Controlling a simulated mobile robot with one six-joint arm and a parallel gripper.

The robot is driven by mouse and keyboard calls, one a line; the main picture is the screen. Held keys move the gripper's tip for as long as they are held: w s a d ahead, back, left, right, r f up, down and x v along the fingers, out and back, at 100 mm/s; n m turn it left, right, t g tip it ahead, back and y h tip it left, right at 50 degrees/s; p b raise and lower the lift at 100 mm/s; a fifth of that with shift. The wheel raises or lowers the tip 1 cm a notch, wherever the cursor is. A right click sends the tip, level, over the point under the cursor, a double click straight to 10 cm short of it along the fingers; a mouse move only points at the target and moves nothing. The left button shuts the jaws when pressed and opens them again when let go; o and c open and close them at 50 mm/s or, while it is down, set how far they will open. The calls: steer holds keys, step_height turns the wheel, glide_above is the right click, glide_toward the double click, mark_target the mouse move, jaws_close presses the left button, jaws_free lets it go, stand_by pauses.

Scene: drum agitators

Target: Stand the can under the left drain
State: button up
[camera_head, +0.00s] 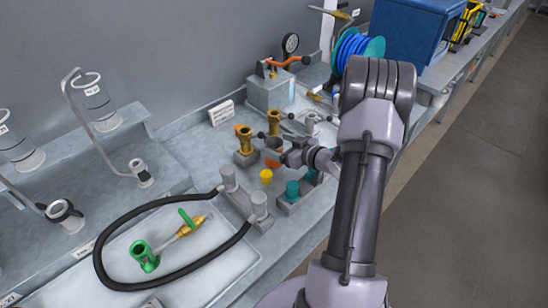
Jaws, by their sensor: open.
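My gripper (284,157) is at the middle of the bench, pointing left, with its jaws open. A small cup-like vessel with an orange-brown rim (273,146) is right at the jaws; it may be the can, and I cannot tell whether the jaws touch it. On the left stand clear cylinders with white labels, one upper (97,103) and one lower (18,147). Below them are small fittings, a grey one (141,172) and a dark-ringed one (65,215). I cannot tell for certain which is the left drain.
Brass fittings (245,140), a yellow cup (266,176) and a teal fitting (292,190) crowd the gripper. A grey box with a gauge (270,90) stands behind.

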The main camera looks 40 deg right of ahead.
steer(key=shift+r, duration=0.1)
jaws_close()
stand_by(0.3)
